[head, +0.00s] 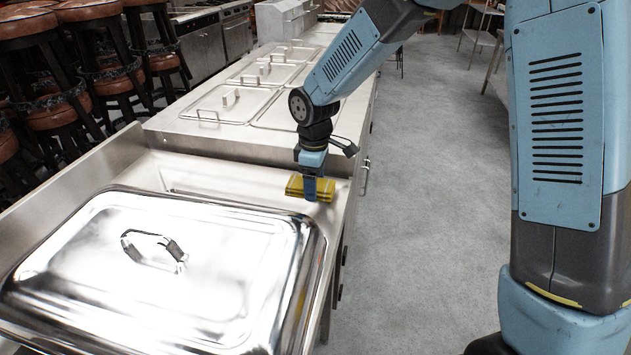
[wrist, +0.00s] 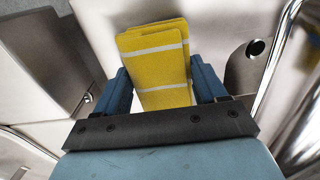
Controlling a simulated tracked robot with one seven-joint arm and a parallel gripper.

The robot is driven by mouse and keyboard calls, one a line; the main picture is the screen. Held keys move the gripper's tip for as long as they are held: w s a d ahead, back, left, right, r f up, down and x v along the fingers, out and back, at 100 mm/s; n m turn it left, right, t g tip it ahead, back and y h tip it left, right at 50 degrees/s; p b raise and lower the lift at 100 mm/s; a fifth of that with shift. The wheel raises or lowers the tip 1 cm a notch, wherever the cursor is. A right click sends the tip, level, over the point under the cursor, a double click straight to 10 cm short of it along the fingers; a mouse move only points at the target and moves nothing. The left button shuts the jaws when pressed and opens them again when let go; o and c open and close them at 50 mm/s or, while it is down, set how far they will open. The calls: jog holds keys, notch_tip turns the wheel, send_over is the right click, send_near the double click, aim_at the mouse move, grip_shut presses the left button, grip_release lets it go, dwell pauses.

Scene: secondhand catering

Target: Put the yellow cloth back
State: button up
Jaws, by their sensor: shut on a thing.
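The yellow cloth (head: 295,187) is folded and has pale stripes. In the head view it is at the far right corner of the steel counter's sunken section. My gripper (head: 312,190) is over it, pointing down. In the wrist view the yellow cloth (wrist: 158,62) stands between the two blue fingers of my gripper (wrist: 163,92), which are shut on it. Whether the cloth touches the steel below cannot be told.
A large shiny lid (head: 215,260) with a handle fills the near part of the counter. Several lidded pans (head: 225,105) are set in the raised counter behind. Bar stools (head: 75,85) stand at the left. Bare grey floor (head: 430,150) lies to the right.

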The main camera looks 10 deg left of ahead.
jog(key=shift+f, duration=0.1)
jog(key=o, duration=1.4)
notch_tip(320, 180, up, 12)
